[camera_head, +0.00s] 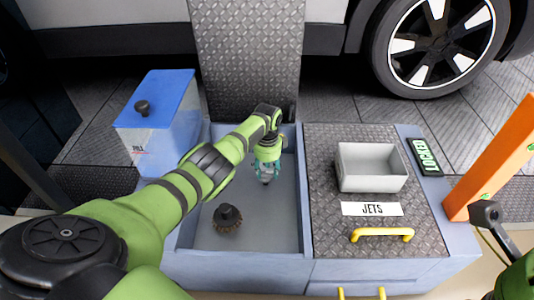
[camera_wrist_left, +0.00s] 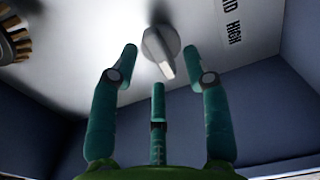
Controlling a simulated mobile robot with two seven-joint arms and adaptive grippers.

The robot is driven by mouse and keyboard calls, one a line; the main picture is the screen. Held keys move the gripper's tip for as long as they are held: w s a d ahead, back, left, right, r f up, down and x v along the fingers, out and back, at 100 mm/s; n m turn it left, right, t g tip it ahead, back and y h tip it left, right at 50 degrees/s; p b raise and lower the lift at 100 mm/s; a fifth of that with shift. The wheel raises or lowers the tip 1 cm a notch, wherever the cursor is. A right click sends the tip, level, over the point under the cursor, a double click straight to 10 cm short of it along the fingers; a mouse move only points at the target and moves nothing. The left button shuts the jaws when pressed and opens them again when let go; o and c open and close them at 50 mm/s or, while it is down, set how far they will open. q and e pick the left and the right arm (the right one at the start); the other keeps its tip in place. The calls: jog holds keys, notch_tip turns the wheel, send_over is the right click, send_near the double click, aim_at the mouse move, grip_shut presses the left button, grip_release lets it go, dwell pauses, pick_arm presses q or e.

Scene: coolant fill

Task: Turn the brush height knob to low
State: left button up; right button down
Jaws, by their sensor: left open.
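The knob (camera_wrist_left: 160,46) is pale grey and round with a raised pointer bar, and shows in the left wrist view on a pale panel. Its bar points down and slightly right in that view. Printed words, "HIGH" (camera_wrist_left: 234,32) and a partly cut-off one, are at the upper right. My left gripper (camera_wrist_left: 160,70) has three teal fingers spread apart around and below the knob, with no clear contact. In the head view my left gripper (camera_head: 266,172) hangs over the grey bin (camera_head: 250,238), and the knob cannot be made out.
A dark round brush (camera_head: 227,218) lies in the bin; its bristled edge (camera_wrist_left: 12,46) seems to show in the wrist view. A blue-lidded box (camera_head: 160,100) stands left. A white tray (camera_head: 371,180), JETS label and yellow handle (camera_head: 382,233) are right. An orange post (camera_head: 492,165) stands further right.

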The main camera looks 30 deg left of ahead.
aim_at(267, 173)
pick_arm(q)
notch_tip(267, 173, up, 11)
jog(key=shift+f, duration=0.15)
dwell(0.6)
